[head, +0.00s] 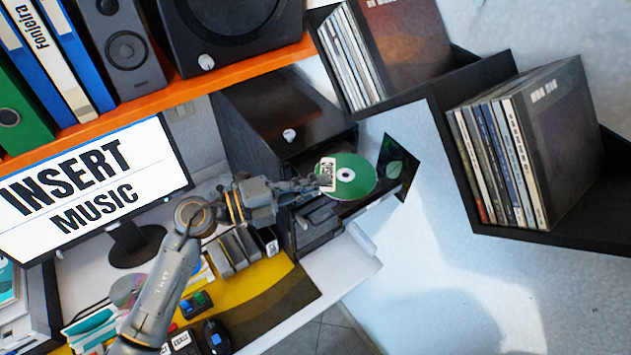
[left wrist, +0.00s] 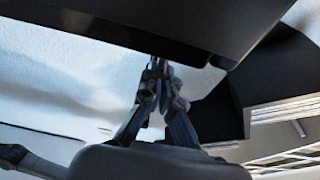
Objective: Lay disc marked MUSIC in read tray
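A green disc (head: 354,178) with a white centre ring and a white lettered label shows in the head view, right of the desk devices. The small label lettering is hard to read. My left gripper (head: 326,183) is at the disc's left edge, its fingers seemingly closed on that edge. In the left wrist view the fingertips (left wrist: 160,72) are close together under a dark overhanging surface; the disc itself is hard to make out there. A dark tray-like part (head: 349,208) lies below the disc, partly hidden by it; I cannot tell whether they touch. My right gripper is not in view.
A black cabinet (head: 275,110) stands behind the gripper under the orange shelf (head: 190,90). A monitor (head: 95,190) reads INSERT MUSIC. Black wall shelves (head: 560,237) with record sleeves are at the right. Several small devices crowd the desk.

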